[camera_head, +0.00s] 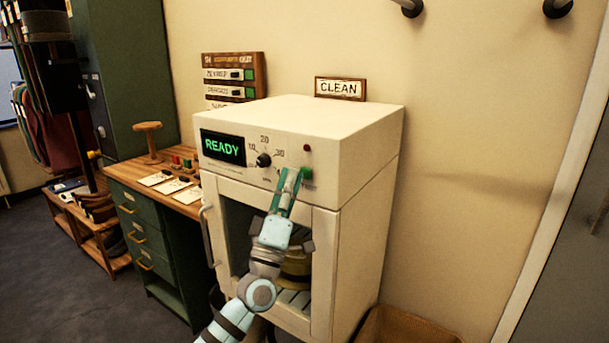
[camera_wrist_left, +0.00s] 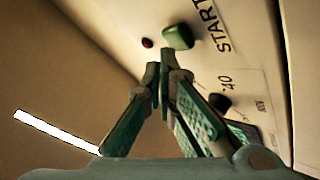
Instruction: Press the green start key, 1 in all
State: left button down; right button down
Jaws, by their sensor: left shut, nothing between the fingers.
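The green start key (camera_head: 307,173) sits on the front panel of a cream cabinet (camera_head: 345,145), at the panel's right side. In the left wrist view the green key (camera_wrist_left: 178,37) stands out from the panel beside the word START. My left gripper (camera_head: 291,172) is shut and empty, its fingertips in front of the panel just left of the key. In the left wrist view its fingertips (camera_wrist_left: 163,67) lie just below the key in the picture; I cannot tell whether they touch it. My right gripper is in neither view.
A display (camera_head: 222,147) reads READY in green. A black dial (camera_head: 264,160) and a small dark red light (camera_head: 307,148) are on the same panel. A hat-like thing (camera_head: 297,268) shows inside the cabinet. A wooden-topped desk (camera_head: 130,172) stands to the left.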

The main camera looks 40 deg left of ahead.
pick_arm(q)
jog(key=shift+w+b, duration=0.3)
jog(key=shift+w, duration=0.3)
dwell(0.7)
dwell(0.3)
jog(key=shift+s+p, duration=0.8)
jog(key=shift+s, duration=0.1)
jog(key=s+p, duration=0.3)
jog(key=s, duration=0.2)
jog(key=shift+d+p, duration=0.1)
jog(key=shift+p, duration=0.3)
